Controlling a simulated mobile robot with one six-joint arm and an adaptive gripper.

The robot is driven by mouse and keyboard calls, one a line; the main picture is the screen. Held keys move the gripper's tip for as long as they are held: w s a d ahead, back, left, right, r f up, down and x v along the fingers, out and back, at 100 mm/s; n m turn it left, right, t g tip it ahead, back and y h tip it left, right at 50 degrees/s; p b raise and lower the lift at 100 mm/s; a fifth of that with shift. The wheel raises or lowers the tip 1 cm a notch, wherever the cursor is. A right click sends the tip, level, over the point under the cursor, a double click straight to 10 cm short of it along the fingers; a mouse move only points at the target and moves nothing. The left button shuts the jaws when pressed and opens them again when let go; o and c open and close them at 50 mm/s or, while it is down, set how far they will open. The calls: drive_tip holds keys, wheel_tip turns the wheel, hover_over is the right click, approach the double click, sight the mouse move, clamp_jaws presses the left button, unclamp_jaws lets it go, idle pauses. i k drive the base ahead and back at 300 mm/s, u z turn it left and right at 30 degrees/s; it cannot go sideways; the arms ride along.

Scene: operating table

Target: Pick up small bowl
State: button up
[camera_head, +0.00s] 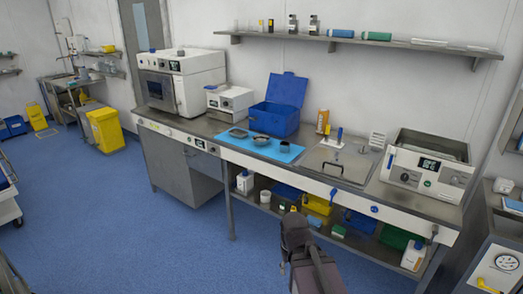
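A light-blue mat (292,155) lies on the steel counter. Three small vessels stand on it in a row: a shallow grey dish (238,132) at the left, a smaller shallow dish (261,141) in the middle, and a dark cup-like vessel (284,144) at the right. I cannot tell for sure which is the small bowl. My arm rises from the bottom of the picture, and its end with my gripper (292,209) is in front of the counter, well apart from the mat. The fingers are too small and dark to tell open from shut.
A blue open-lidded box (277,108) stands behind the mat. A white device (229,103) is to its left and a covered sink (335,164) to the right. Bottles and bins (316,203) fill the lower shelf. Blue floor (130,215) is clear at the left.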

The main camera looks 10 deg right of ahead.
sight(260, 139)
drive_tip(key=k, duration=0.6)
drive_tip(key=z, duration=0.45)
drive_tip(key=i, duration=2.25)
drive_tip(key=u, duration=0.25)
